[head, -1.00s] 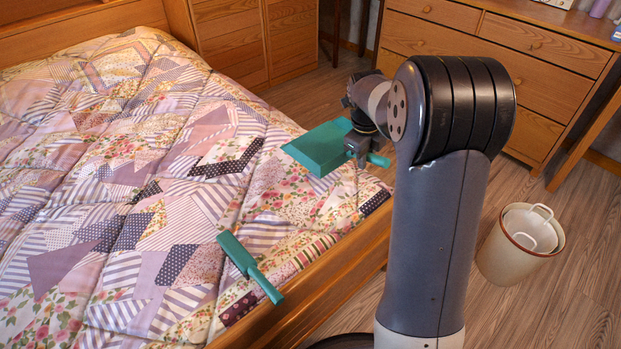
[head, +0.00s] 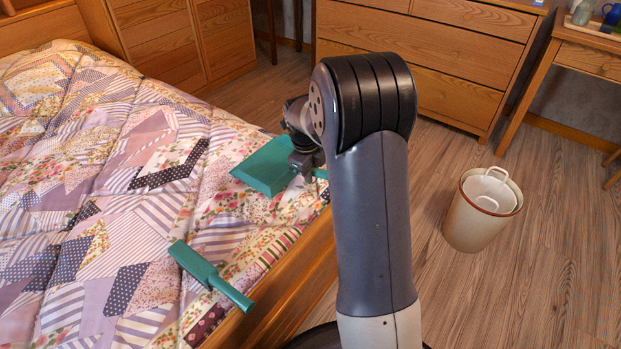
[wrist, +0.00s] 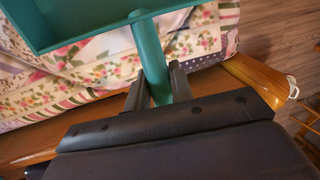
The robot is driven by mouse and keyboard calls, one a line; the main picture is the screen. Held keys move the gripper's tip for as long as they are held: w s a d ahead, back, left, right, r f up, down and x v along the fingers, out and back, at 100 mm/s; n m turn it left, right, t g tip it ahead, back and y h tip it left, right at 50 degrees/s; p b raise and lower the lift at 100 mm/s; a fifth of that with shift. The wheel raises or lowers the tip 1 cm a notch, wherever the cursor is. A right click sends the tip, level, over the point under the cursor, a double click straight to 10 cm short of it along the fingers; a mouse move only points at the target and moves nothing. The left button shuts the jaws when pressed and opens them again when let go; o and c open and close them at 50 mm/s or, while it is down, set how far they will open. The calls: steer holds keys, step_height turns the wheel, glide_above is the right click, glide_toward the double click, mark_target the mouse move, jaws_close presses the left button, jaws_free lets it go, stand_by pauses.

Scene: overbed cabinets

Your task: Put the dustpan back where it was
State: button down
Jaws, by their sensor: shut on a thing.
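The teal dustpan (head: 268,168) is in my gripper (head: 302,172), over the right side of the bed in the head view. In the wrist view, my gripper (wrist: 160,88) is shut on the dustpan's handle (wrist: 151,60), with one finger on each side. The pan part (wrist: 70,18) is at the upper left there, above the quilt. I cannot tell whether it touches the quilt. My arm hides part of the handle in the head view.
A teal brush (head: 208,275) lies on the patchwork quilt (head: 110,190) near the wooden bed rail (head: 285,280). A cream bin (head: 470,225) stands on the floor at right. A dresser (head: 460,55) and a cabinet (head: 165,40) stand at the back. Floor right of my arm is mostly clear.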

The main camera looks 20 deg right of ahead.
steer(key=shift+f, duration=0.8)
steer(key=c, duration=1.2)
jaws_free()
steer(key=shift+c, duration=0.2)
step_height(320, 180, up, 12)
steer(key=s+a+p, duration=0.1)
steer(key=p, duration=0.3)
steer(key=shift+s+a, duration=0.2)
steer(key=shift+a, duration=0.2)
